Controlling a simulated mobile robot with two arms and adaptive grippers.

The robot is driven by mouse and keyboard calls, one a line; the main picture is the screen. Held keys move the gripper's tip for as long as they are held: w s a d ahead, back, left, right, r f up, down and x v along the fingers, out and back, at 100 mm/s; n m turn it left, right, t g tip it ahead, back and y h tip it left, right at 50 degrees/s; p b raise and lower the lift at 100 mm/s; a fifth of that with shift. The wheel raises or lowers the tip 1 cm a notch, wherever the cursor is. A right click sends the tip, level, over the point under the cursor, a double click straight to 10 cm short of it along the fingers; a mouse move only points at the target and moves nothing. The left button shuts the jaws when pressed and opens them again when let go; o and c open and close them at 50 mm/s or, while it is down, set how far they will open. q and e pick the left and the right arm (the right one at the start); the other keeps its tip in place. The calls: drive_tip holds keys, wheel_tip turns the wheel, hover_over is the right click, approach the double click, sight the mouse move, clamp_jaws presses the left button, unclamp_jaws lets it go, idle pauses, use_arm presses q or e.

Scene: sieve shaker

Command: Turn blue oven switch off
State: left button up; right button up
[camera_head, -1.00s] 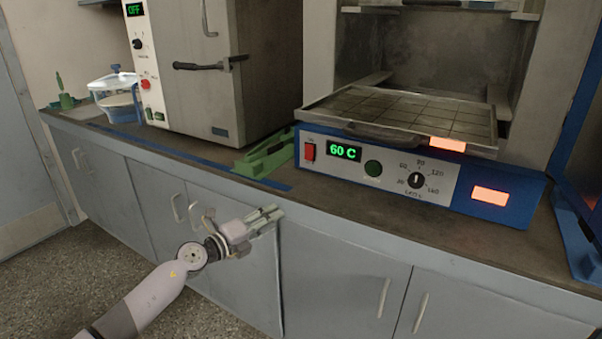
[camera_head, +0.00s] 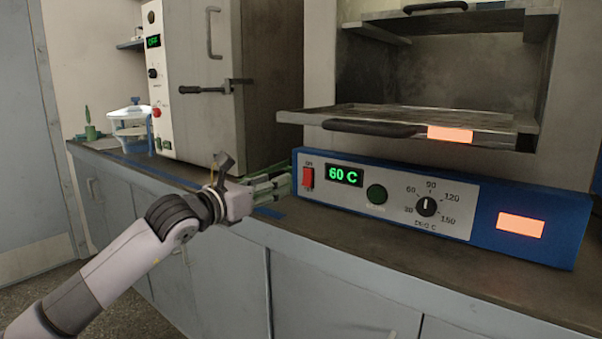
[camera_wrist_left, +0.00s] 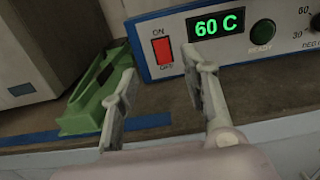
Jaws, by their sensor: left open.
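The blue oven (camera_head: 545,222) stands on the counter at the right in the head view. Its white panel has a red switch (camera_head: 308,178) at the left end, beside a green display (camera_head: 344,175) reading 60 C. In the left wrist view the red switch (camera_wrist_left: 162,50) sits between the labels ON and OFF. My left gripper (camera_head: 285,183) is just left of the switch in the head view. In the wrist view my left gripper (camera_wrist_left: 160,78) is open and empty, its fingertips below the switch and apart from it. My right gripper is not in view.
A green holder (camera_wrist_left: 85,100) lies on the counter left of the oven. A tall oven (camera_head: 195,100) with display OFF stands further left. A tray (camera_head: 400,122) juts out above the panel. A round green button (camera_head: 376,194) and a dial (camera_head: 427,206) are right of the switch.

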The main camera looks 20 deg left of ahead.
sight(307, 169)
use_arm(q)
drive_tip(key=x, duration=1.1)
drive_tip(key=shift+w+f, duration=0.1)
drive_tip(key=shift+w, duration=0.1)
drive_tip(key=shift+c, duration=0.4)
clamp_jaws()
